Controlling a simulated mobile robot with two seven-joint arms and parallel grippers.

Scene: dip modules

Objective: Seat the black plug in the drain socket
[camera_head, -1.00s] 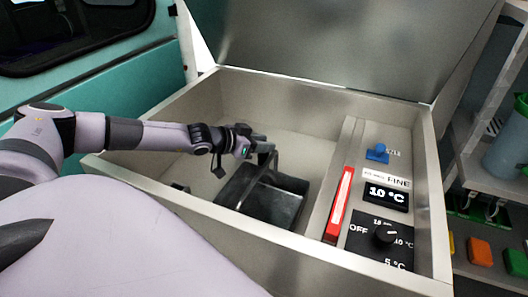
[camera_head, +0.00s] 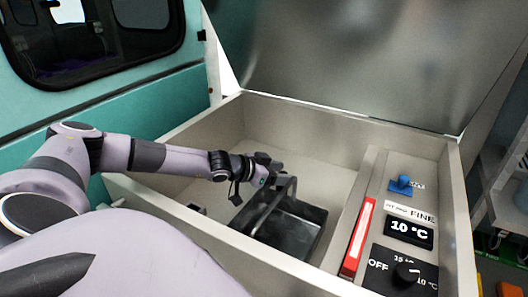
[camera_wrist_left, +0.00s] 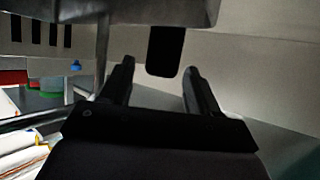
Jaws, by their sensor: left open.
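My left gripper (camera_head: 270,169) is inside the open metal chest, by the upright handle of a dark grey metal basket (camera_head: 305,218). Its two fingers (camera_wrist_left: 158,78) show apart in the left wrist view. A black, round-cornered piece (camera_wrist_left: 163,52) shows between and beyond the fingertips there; I cannot tell whether it is the plug, or whether the fingers touch it. A small dark item (camera_head: 197,208) sits at the chest's left front, partly hidden by the front wall; I cannot tell whether it is plug or socket. No drain socket can be made out clearly. My right gripper is out of view.
The chest rim (camera_head: 300,108) surrounds the basket, and the raised lid (camera_head: 350,60) stands behind. To the right are a red strip (camera_head: 358,236), a blue knob (camera_head: 401,184), a 10 °C display (camera_head: 409,230) and a black dial (camera_head: 406,271). Bare chest floor lies behind the basket.

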